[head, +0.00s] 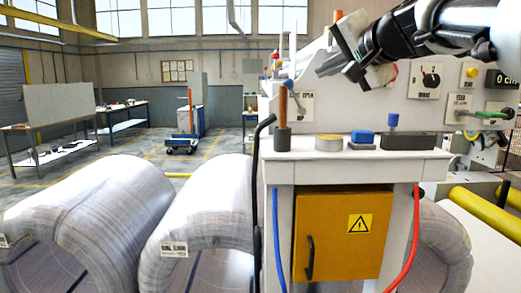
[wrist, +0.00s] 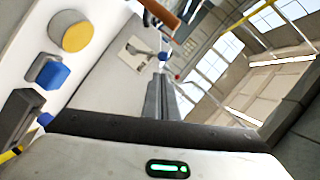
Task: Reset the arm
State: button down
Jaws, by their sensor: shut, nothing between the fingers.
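My gripper (head: 328,70) is in the upper right of the head view, raised in front of the machine's pale panel (head: 340,105) and above its ledge. Its dark fingers point left and slightly down. In the wrist view my gripper (wrist: 160,76) shows its fingers together, with nothing between them. Parts of the panel behind the arm are hidden.
The ledge (head: 360,155) holds a tan roll (head: 328,142), a blue block (head: 362,136) and an upright wooden-handled tool (head: 283,105). A yellow cabinet door (head: 338,235) is below. Wrapped coils (head: 85,210) stand at left. Open floor (head: 145,147) lies beyond.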

jog(key=s+a+f+n+g+h+p, duration=0.1)
jog(key=s+a+f+n+g+p, duration=0.35)
jog(key=s+f, duration=0.75)
jog(key=s+d+f+n+g+h+p, duration=0.3)
jog(key=s+f+n+g+p, duration=0.1)
jog(key=s+f, duration=1.1)
jog(key=s+p, duration=0.1)
jog(key=s, duration=0.1)
jog(key=shift+s+d+g+h, duration=0.15)
jog(key=shift+s+g+h, duration=0.15)
jog(key=shift+g, duration=0.05)
